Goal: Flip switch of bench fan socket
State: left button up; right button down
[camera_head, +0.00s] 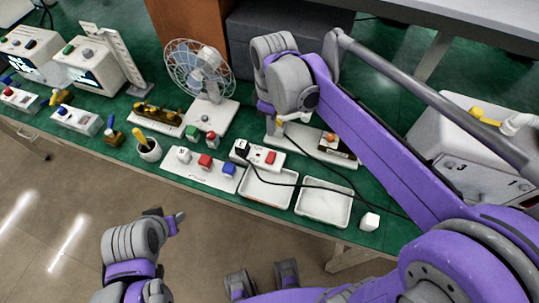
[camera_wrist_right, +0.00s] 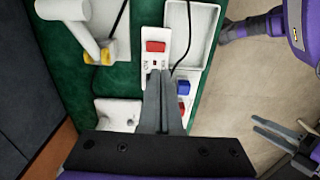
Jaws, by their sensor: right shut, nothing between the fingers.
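The white socket (camera_head: 257,156) lies on the green bench top in the head view, with a black plug at its left end and a red rocker switch (camera_head: 270,158) toward its right. The switch also shows in the right wrist view (camera_wrist_right: 155,46). My right gripper (camera_wrist_right: 160,76) is shut and empty. Its fingers point at the socket and cover its part below the switch; whether they touch it I cannot tell. In the head view its fingertips are hidden behind the hand. My left gripper (camera_head: 168,217) is open, in front of the bench. The bench fan (camera_head: 199,72) stands behind.
A white board (camera_head: 200,177) with red and blue blocks lies left of the socket. Two white trays (camera_head: 325,219) lie in front, with a black cable across them. A white cube (camera_head: 370,221) sits at right.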

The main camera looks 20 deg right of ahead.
aim_at(270, 159)
jog(key=shift+w, duration=0.1)
dwell(0.3)
pick_arm(q)
jog(key=shift+s+f+b, duration=0.2)
jog(key=shift+f+b, duration=0.25)
jog(key=shift+f, duration=0.1)
pick_arm(e)
notch_tip(270, 159, down, 14)
jog(key=shift+a+f, duration=0.1)
